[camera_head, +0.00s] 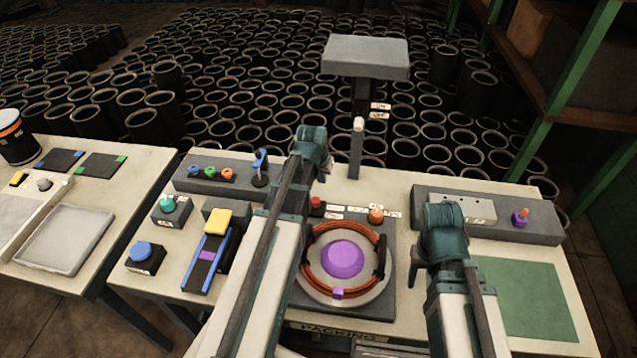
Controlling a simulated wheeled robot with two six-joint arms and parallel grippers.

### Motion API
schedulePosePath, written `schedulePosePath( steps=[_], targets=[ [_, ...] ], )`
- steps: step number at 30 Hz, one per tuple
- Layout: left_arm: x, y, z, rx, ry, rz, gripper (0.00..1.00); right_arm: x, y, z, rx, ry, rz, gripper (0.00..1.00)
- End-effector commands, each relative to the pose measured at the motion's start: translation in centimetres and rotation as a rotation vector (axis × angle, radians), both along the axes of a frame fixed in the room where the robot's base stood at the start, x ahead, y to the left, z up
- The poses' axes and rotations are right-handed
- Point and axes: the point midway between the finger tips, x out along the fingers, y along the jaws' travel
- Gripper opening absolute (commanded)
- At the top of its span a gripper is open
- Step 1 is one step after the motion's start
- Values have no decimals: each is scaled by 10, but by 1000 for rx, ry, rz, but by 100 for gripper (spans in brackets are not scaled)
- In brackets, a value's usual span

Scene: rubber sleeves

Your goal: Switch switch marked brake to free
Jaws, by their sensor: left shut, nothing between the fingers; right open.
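No label reading brake or free is legible, so I cannot tell which control is the brake switch. Small white labels lie between a red knob (316,203) and an orange knob (376,215) behind the turntable (306,284). More labels sit on the grey post (356,160) by a white-tipped part (358,125). My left gripper (325,170) is shut and empty, just left of the post and above the red knob. Its arm hides part of the table. My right gripper (413,288) is open and empty beside the turntable's right edge; its fingers are partly hidden by its wrist.
A blue lever (260,165) and coloured buttons stand at the back left. A yellow block (218,220), teal knob (167,203) and blue button (141,251) are at left. An orange-and-purple knob (521,217) is at right. The green mat (535,300) looks clear.

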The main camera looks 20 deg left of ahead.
Motion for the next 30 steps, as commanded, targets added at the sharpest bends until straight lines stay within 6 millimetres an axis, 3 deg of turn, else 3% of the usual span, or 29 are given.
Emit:
schedulePosePath(
  steps=[1, 15, 30],
  targets=[
    [13, 1, 7, 0, 0, -1, 0, 0, 0, 7, 0, 0, 0, 54],
    [-47, -9, 75, 0, 0, 1, 0, 0, 0, 75, 0, 0, 2, 54],
    [-55, -10, 80, 0, 0, 1, 0, 0, 0, 80, 0, 0, 2, 54]
  ],
)
